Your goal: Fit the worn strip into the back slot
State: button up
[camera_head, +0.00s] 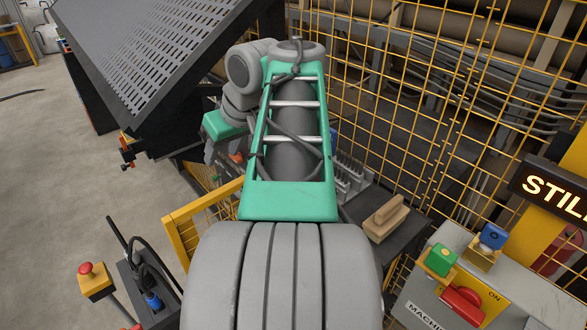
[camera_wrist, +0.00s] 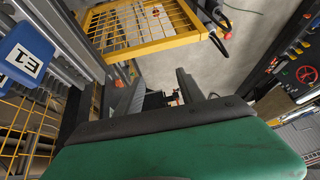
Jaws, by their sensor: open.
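I cannot make out the worn strip or the back slot for certain in either view. A row of grey upright pieces (camera_head: 350,174) shows just right of my green arm in the head view, partly hidden by it. My gripper (camera_wrist: 160,97) shows only in part past the green housing in the wrist view. Its jaws are apart, and I see nothing held between them.
A wooden block with a handle (camera_head: 386,218) lies on a dark bench. A large perforated panel (camera_head: 150,48) slopes at upper left. Yellow mesh fencing (camera_head: 430,120) closes the right side. A control box (camera_head: 455,285) stands at lower right. Open floor (camera_head: 60,150) lies at left.

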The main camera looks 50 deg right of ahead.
jog(key=shift+m+h, duration=0.3)
jog(key=shift+h, duration=0.3)
jog(key=s+d, duration=0.3)
jog(key=d, duration=0.1)
jog(key=s+d+r, duration=0.1)
jog(key=s+d, duration=0.3)
jog(key=d, duration=0.1)
jog(key=s+d+r, duration=0.1)
jog(key=s+d, duration=0.3)
jog(key=shift+s+d+r+b, duration=0.1)
jog(key=shift+s+d+b, duration=0.2)
jog(key=shift+d, duration=0.1)
jog(key=b+x, duration=0.1)
jog(key=x, duration=0.1)
jog(key=b+x, duration=0.1)
jog(key=x, duration=0.2)
jog(key=b+x, duration=0.1)
jog(key=x, duration=0.1)
jog(key=shift+a+f, duration=0.25)
jog(key=shift+f, duration=0.2)
grip_shut()
jog(key=shift+r, duration=0.1)
